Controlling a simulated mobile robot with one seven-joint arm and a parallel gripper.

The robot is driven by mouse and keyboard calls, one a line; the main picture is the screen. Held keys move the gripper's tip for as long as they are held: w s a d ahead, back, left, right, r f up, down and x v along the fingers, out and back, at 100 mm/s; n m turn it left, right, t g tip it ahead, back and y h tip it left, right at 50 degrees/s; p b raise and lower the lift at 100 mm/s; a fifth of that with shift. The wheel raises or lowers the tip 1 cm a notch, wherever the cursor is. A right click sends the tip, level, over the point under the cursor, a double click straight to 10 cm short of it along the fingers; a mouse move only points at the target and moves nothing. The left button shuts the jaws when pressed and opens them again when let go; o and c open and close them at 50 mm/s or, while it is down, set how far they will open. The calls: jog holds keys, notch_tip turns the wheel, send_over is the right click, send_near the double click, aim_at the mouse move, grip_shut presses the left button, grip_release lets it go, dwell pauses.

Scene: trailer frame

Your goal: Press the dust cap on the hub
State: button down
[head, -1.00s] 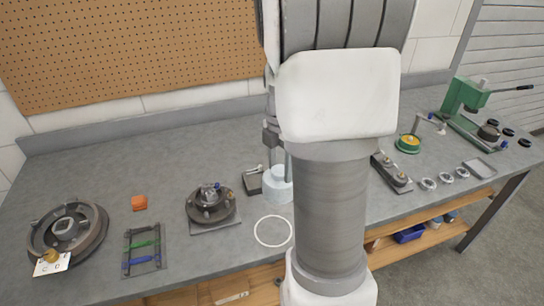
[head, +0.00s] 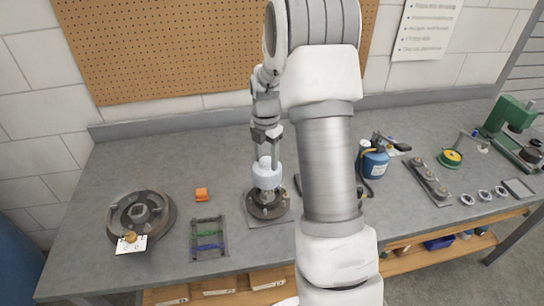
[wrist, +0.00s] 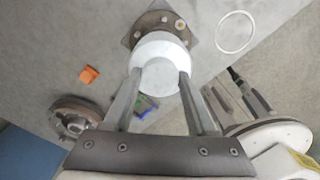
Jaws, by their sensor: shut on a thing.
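The hub (head: 269,212) is a dark round flanged part on a grey plate on the bench; its flange also shows in the wrist view (wrist: 157,20). My gripper (head: 267,152) is shut on a white cylinder (head: 267,176) and holds it upright over the middle of the hub. In the wrist view the white cylinder (wrist: 160,62) sits between both fingers and covers the hub's centre. The dust cap cannot be made out there. I cannot tell whether the cylinder touches the hub.
Left of the hub are an orange block (head: 202,194), a small rack with green and blue pieces (head: 207,240) and a dark drum (head: 140,215). A blue canister (head: 375,162) stands right of my arm. A white ring (wrist: 235,32) lies near the hub.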

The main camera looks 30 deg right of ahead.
jog(key=shift+f+b, duration=2.1)
jog(key=shift+f, duration=1.05)
jog(key=shift+f, duration=0.15)
jog(key=shift+c, duration=0.6)
grip_release()
jog(key=shift+o, duration=0.6)
